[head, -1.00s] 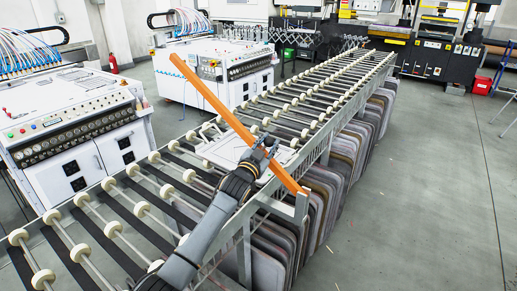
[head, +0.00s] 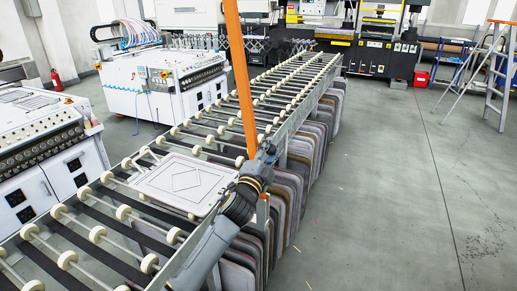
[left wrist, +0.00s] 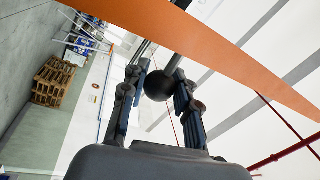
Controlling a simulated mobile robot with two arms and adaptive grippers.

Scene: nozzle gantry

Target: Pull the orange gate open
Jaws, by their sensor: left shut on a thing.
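The orange gate (head: 241,80) is a long flat bar. In the head view it runs steeply up from beside my left gripper (head: 268,150) and leaves the frame at the top. In the left wrist view the gate (left wrist: 235,55) crosses the picture diagonally beyond the fingers. My left gripper (left wrist: 157,88) is shut on a round black knob (left wrist: 158,85) on a grey stem, its fingers on either side of it. The gate's lower end is partly hidden behind the gripper and arm. My right gripper is not in view.
A roller conveyor (head: 160,206) runs from front left to back, with a white panel (head: 185,182) on it. Several grey sheets hang beneath its right side. White machines (head: 165,80) stand left. A stepladder (head: 496,75) stands at right.

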